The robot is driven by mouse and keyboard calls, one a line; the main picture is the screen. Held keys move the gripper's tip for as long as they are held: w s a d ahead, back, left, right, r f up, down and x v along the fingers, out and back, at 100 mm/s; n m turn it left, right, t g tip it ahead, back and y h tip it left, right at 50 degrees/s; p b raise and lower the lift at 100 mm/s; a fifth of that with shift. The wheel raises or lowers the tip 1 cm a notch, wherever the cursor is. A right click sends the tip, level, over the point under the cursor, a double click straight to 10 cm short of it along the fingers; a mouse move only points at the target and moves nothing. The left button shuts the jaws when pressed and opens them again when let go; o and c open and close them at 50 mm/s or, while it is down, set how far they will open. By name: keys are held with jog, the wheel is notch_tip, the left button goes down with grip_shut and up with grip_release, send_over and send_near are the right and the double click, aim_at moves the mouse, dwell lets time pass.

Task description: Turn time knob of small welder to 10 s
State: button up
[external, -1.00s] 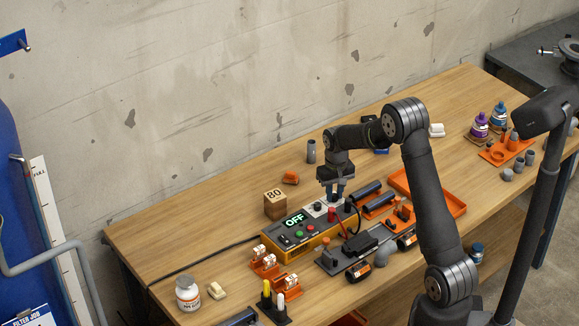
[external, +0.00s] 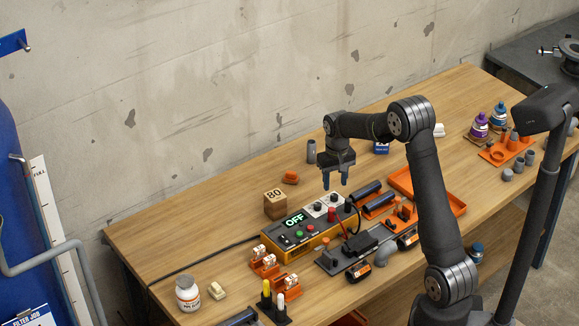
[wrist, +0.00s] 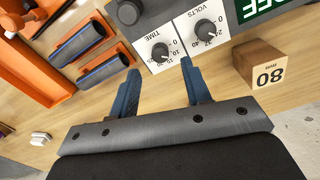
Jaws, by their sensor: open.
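The small welder (external: 321,241) is a yellow and black box with a green OFF display (external: 294,220). In the external view the TIME knob (external: 333,197) is the one farther from the display. My gripper (external: 335,188) is open and empty, above the dial plate and clear of the knobs. In the wrist view its blue fingers (wrist: 159,66) are on either side of the TIME knob's line of sight. The TIME pointer's exact reading is too small to tell.
A wooden block marked 80 (external: 275,205) stands behind the welder. Dark cylinders in orange holders (external: 380,209) and an orange tray (external: 456,208) lie to the right. A black device (external: 345,255) with a red cable is in front.

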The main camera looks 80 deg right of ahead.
aim_at(335, 195)
notch_tip(335, 195, up, 12)
jog(key=shift+r, duration=0.25)
jog(key=shift+f, duration=0.1)
dwell(0.5)
notch_tip(335, 195, down, 17)
jog(key=shift+f, duration=0.1)
dwell(0.5)
jog(key=shift+f, duration=0.25)
jog(key=shift+r+n, duration=0.25)
jog(key=shift+n, duration=0.55)
jog(key=n, duration=0.6)
notch_tip(335, 195, up, 8)
jog(key=shift+r, duration=0.1)
dwell(1.5)
